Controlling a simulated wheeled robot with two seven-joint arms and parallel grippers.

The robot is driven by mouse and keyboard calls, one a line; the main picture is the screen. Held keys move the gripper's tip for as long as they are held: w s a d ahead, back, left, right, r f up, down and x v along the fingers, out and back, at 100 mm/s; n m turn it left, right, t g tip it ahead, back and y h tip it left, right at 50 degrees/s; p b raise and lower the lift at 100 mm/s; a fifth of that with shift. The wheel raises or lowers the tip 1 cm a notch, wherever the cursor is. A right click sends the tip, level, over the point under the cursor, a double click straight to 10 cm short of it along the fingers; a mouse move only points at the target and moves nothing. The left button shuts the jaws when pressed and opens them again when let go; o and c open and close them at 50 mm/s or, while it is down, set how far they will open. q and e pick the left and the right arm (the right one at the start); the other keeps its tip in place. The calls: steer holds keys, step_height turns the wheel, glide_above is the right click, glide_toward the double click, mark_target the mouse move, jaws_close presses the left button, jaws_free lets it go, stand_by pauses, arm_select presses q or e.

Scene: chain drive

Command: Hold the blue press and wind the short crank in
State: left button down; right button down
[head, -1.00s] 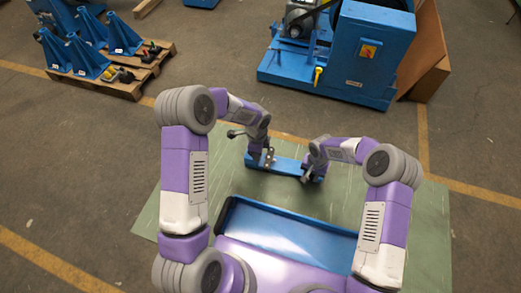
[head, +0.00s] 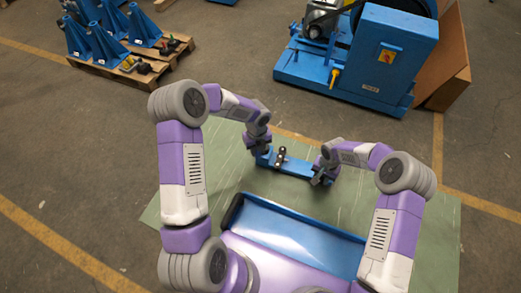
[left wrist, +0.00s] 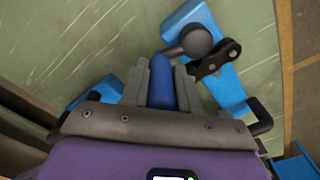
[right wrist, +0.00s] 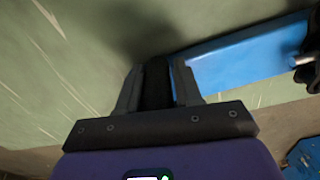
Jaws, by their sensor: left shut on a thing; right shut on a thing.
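The blue press (head: 293,167) is a long blue bar lying on the green mat in the head view. My left gripper (head: 262,152) is at its left end. In the left wrist view my left gripper (left wrist: 163,72) is shut on a blue upright piece (left wrist: 165,97). A black ball knob (left wrist: 196,42) and a dark link (left wrist: 221,57) sit close beside it over the blue bar. My right gripper (head: 320,179) is at the bar's right end. In the right wrist view it is shut on a dark grip (right wrist: 156,85), perhaps the short crank's. The crank's arm is hidden.
A blue tray (head: 290,228) lies in front of my base. A large blue machine (head: 385,65) stands at the back right. A pallet (head: 135,76) with blue stands is at the back left. The green mat (head: 215,160) around the press is mostly clear.

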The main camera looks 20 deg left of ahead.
arm_select(q)
steer(key=shift+w+a+m, duration=0.2)
steer(key=shift+a+m, duration=0.55)
steer(key=shift+m, duration=0.45)
arm_select(e)
steer(key=shift+w+d, duration=0.1)
steer(key=shift+d, duration=0.1)
arm_select(q)
steer(key=c, duration=0.8)
jaws_free()
steer(key=shift+c, duration=0.2)
steer(key=shift+d, duration=0.1)
steer(key=shift+r, duration=0.25)
arm_select(e)
steer(key=shift+a, duration=0.1)
arm_select(q)
step_height(320, 180, up, 12)
steer(key=shift+f, duration=0.2)
arm_select(e)
steer(key=shift+a, duration=0.1)
